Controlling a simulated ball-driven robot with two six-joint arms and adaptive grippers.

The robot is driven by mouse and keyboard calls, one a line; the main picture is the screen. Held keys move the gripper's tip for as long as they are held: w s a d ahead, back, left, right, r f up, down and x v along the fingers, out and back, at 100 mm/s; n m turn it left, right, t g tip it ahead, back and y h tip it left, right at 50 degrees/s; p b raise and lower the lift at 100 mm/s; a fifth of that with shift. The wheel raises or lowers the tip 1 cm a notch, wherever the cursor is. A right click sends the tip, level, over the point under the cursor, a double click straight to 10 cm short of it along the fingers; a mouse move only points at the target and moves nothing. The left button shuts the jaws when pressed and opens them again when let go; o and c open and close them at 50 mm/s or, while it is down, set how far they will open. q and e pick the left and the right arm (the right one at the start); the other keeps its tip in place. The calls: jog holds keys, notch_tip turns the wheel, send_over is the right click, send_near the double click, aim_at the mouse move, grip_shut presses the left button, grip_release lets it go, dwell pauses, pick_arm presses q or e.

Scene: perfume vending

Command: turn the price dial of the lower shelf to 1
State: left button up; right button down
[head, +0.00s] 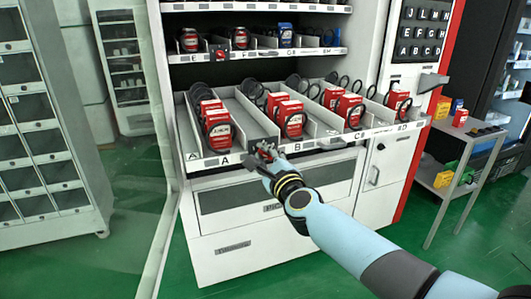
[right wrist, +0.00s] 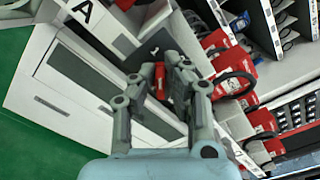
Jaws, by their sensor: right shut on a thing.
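The lower shelf (head: 315,139) is a white tray with letter labels along its front edge. My right gripper (head: 262,150) is at this front edge, between the labels A and B. It is shut on a small red dial, which its fingers mostly hide in the head view. In the right wrist view a bit of the red dial (right wrist: 160,84) shows between the fingers of the right gripper (right wrist: 161,72). My left gripper is not in view.
Red boxes (head: 291,118) stand in the lower shelf's lanes behind black coils. The upper shelf (head: 262,53) has its own red dial (head: 221,54). An open glass door (head: 130,150) is at the left. A grey side table (head: 447,165) with boxes stands at the right.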

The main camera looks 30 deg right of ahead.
jog(key=shift+a+n, duration=0.1)
jog(key=shift+n, duration=0.7)
jog(key=shift+f, duration=0.1)
jog(key=c, duration=1.4)
grip_release()
jog(key=v, duration=1.2)
jog(key=shift+f, duration=0.1)
